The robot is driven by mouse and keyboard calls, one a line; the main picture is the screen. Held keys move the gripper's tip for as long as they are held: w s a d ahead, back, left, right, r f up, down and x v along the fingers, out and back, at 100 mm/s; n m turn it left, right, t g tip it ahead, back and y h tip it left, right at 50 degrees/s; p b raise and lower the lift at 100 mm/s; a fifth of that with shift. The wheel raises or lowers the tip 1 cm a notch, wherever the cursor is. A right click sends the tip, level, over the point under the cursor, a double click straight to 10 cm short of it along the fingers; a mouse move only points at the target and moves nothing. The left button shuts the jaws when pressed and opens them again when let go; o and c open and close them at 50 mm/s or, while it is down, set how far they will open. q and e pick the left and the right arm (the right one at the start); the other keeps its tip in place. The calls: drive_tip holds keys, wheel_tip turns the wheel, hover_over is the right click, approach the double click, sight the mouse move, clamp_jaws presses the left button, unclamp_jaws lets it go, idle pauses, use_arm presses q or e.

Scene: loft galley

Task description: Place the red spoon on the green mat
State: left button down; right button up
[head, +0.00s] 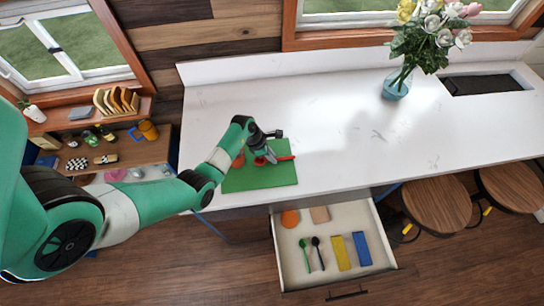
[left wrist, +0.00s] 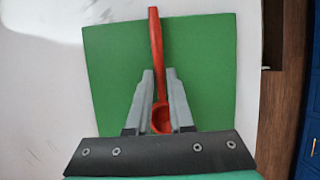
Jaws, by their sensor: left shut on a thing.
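The red spoon (head: 286,158) is at my left gripper (head: 268,153), over the green mat (head: 262,181) on the white counter. In the left wrist view the spoon (left wrist: 157,60) lies between the two grey fingers of the gripper (left wrist: 159,78), with its bowl close to the gripper body and its handle pointing away. The handle tip reaches just past the far edge of the mat (left wrist: 110,70). The gripper is shut on the spoon. I cannot tell whether the spoon touches the mat. My right gripper is not in view.
An orange item (head: 238,160) shows partly behind my left arm at the mat. An open drawer (head: 285,250) below holds a green spoon (head: 304,254), a black spoon (head: 318,252) and other items. A flower vase (head: 396,84) stands farther right. The counter between is clear.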

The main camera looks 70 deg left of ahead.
use_arm(q)
drive_tip(key=c, duration=0.8)
unclamp_jaws()
drive_tip(key=shift+f, duration=0.1)
drive_tip(key=shift+r, duration=0.2)
drive_tip(key=p+v, duration=0.2)
drive_tip(key=v, duration=0.9)
drive_tip(key=shift+s+r+p, duration=0.2)
drive_tip(key=shift+r+p, duration=0.15)
